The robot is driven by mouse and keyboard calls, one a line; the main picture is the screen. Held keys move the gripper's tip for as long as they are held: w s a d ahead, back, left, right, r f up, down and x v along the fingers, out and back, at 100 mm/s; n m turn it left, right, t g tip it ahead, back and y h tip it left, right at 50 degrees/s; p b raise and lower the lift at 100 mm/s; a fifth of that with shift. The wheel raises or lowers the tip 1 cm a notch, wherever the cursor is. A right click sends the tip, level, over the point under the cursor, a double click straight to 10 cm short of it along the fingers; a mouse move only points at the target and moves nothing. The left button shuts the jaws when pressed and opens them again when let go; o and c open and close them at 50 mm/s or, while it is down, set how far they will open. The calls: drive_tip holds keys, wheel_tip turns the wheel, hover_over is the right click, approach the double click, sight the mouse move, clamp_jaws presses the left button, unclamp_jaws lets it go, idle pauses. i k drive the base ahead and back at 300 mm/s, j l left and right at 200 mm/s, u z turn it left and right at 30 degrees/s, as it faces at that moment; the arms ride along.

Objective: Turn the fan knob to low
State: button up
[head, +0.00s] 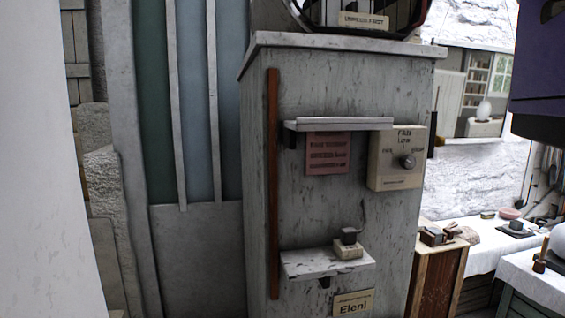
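A cream control box (399,158) is fixed to the upper right of a grey, worn cabinet front. A round grey knob (407,161) sits at its middle right. Small printed labels stand above and to either side of the knob, too small to read surely. I cannot tell which setting the knob points to. A dark purple and black body (540,70) fills the upper right edge and may be part of my arm. My gripper's fingers do not show.
The cabinet (335,215) bears an upper shelf (338,124) left of the box and a lower shelf (305,265) with a small block. A red-brown strip (273,180) runs down its left side. Workbenches with tools (485,245) stand at right. A pale surface fills the left edge.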

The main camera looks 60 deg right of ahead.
sight(407, 161)
drive_tip(key=z, duration=1.65)
